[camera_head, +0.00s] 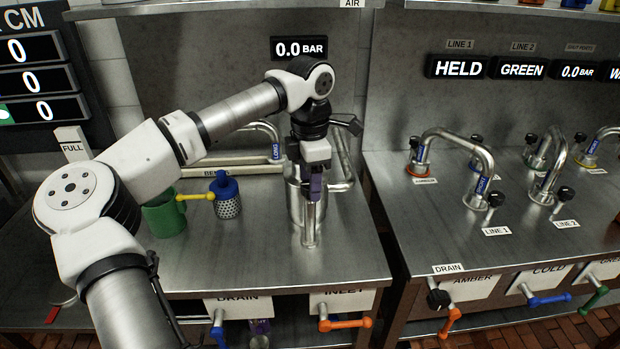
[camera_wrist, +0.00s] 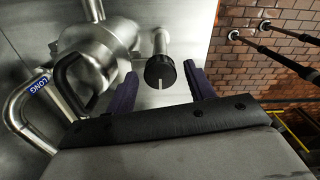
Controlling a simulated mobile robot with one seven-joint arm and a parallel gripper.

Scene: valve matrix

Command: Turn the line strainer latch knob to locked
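The black latch knob (camera_wrist: 160,71) with a pale pointer line sits on the end of a short steel stem in the wrist view. The line runs roughly up and down in that view. The knob lies between the two purple fingers of my gripper (camera_wrist: 160,88), with a gap on each side, so my gripper is open around or just short of it. The steel strainer body (camera_wrist: 100,52) stands at the left with a dark looped handle (camera_wrist: 75,85). In the head view my gripper (camera_head: 314,196) points down over the steel strainer pipework (camera_head: 309,232); the knob is hidden there.
A pipe labelled LONG (camera_wrist: 38,88) stands left of the strainer. A green mug (camera_head: 164,218) and a blue-topped mesh basket (camera_head: 226,200) stand left on the bench. Orange INLET (camera_head: 345,323) and blue DRAIN (camera_head: 218,330) handles stick out at the front edge.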

